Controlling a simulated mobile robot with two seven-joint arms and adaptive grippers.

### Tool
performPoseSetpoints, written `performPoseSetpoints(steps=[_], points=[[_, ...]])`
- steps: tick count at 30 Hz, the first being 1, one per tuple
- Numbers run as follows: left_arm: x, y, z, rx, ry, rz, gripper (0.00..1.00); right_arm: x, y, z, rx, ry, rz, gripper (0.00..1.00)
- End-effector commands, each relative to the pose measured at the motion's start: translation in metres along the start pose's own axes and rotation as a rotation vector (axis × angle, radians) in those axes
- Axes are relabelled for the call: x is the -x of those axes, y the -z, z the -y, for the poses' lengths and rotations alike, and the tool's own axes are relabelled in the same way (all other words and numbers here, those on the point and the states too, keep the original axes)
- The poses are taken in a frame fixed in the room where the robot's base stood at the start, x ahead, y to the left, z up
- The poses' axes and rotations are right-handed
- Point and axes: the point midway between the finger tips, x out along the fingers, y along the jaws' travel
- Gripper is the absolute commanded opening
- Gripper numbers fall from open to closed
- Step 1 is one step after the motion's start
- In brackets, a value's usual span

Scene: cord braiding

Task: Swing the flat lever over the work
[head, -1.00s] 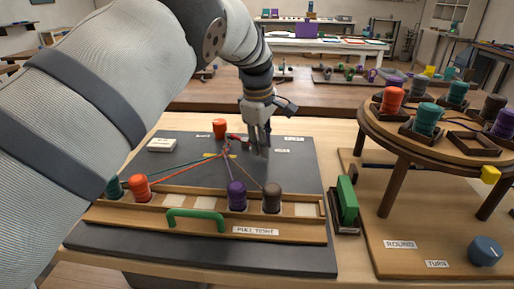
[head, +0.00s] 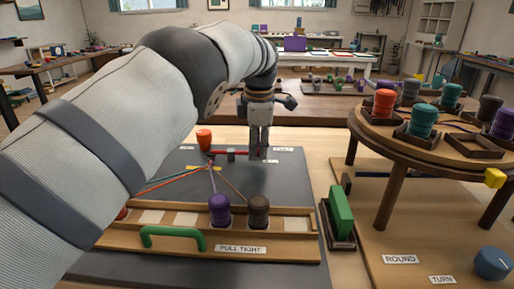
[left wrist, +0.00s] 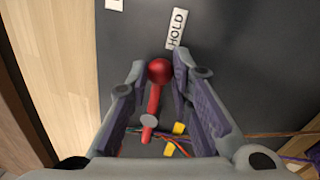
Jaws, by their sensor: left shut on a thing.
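The flat lever is a red bar with a round red knob. It shows between my left gripper's fingers in the left wrist view (left wrist: 154,98), beside the HOLD label (left wrist: 176,29). In the head view my left gripper (head: 258,157) points down over the back of the dark board (head: 290,205) and is shut on the lever's knob end. Part of the red bar (head: 219,153) shows left of the fingers. The work is several coloured cords (head: 209,167) meeting in front of the orange spool (head: 204,139). My right gripper is out of view.
A wooden rail with a green handle (head: 172,238), a purple spool (head: 220,210) and a brown spool (head: 258,211) lies across the front. A green block (head: 340,212) stands right of the board. A round raised table (head: 376,141) with spools stands further right.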

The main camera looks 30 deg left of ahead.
Motion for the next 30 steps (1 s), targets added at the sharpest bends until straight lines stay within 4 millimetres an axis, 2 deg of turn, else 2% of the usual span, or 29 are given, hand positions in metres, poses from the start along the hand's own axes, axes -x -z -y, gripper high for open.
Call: performPoseSetpoints(steps=[14,15,17,26,30], points=[[-0.001,0.001,-0.001,0.012,0.001,-0.004,0.00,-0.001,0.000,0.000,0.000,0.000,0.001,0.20],[-0.001,0.001,-0.001,0.012,0.001,-0.004,0.29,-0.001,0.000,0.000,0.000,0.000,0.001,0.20],[-0.001,0.001,-0.001,0.012,0.001,-0.004,0.40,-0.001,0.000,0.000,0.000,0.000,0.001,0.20],[0.002,0.000,-0.001,0.011,0.000,-0.002,0.40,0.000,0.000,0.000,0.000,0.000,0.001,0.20],[0.026,0.000,-0.001,0.010,-0.004,0.000,0.40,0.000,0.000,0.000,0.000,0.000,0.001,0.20]])
